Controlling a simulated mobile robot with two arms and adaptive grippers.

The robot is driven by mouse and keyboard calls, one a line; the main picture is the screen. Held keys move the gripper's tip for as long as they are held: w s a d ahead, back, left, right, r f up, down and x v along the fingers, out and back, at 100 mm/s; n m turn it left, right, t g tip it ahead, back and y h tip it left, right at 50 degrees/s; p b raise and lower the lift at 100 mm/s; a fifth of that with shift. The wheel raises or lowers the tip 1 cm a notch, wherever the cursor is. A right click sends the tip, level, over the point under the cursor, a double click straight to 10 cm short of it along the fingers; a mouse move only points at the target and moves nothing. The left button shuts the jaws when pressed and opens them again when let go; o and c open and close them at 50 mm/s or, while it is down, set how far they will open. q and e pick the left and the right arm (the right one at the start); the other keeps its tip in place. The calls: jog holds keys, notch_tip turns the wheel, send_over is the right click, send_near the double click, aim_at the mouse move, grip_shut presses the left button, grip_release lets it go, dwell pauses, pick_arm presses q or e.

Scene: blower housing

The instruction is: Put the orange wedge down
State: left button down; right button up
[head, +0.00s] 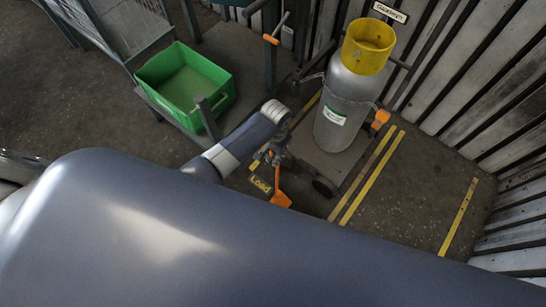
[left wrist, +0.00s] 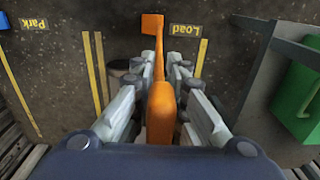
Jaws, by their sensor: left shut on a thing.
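The orange wedge (left wrist: 161,108) is a long orange piece with a flared far end, held between the fingers of my left gripper (left wrist: 156,78). In the head view, part of the wedge (head: 280,198) shows below my left gripper (head: 274,157), beside the yellow Load label on the floor. The gripper hides some of it there. I cannot tell whether the wedge touches the floor. My right gripper is not in view.
A grey gas cylinder (head: 345,100) with a yellow collar stands on a wheeled cart (head: 328,164), close right of the gripper. Another orange piece (head: 380,119) is by the cart. A green crate (head: 185,85) sits left. Floor beyond the yellow lines (head: 372,178) is clear.

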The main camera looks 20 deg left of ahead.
pick_arm(q)
jog(key=shift+w, duration=0.1)
jog(key=shift+f, duration=0.15)
jog(key=c, duration=1.6)
grip_release()
jog(key=shift+f, duration=0.1)
notch_tip(320, 180, up, 12)
jog(key=shift+r+p, duration=0.2)
jog(key=shift+p, duration=0.8)
